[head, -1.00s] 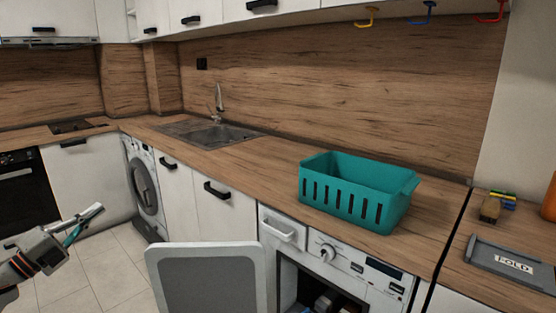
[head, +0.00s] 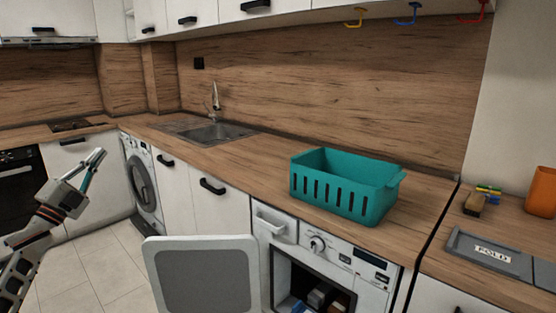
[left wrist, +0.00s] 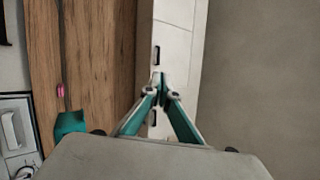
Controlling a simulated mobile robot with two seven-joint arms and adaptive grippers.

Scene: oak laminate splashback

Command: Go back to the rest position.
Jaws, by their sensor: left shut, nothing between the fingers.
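My left gripper (head: 95,166) is at the left of the head view, in the air over the floor and in front of the white cabinets. Its fingers point up and to the right. It is shut and empty. In the left wrist view the two teal fingers of the left gripper (left wrist: 162,88) meet at their tips, with nothing between them. My right gripper is in neither view.
A teal basket (head: 345,186) stands on the wooden counter (head: 235,160). Below it, a machine door (head: 205,280) hangs open, with items inside the machine (head: 314,282). A grey folding board (head: 488,252) and an orange container (head: 541,192) are at right. The tiled floor (head: 95,265) at left is clear.

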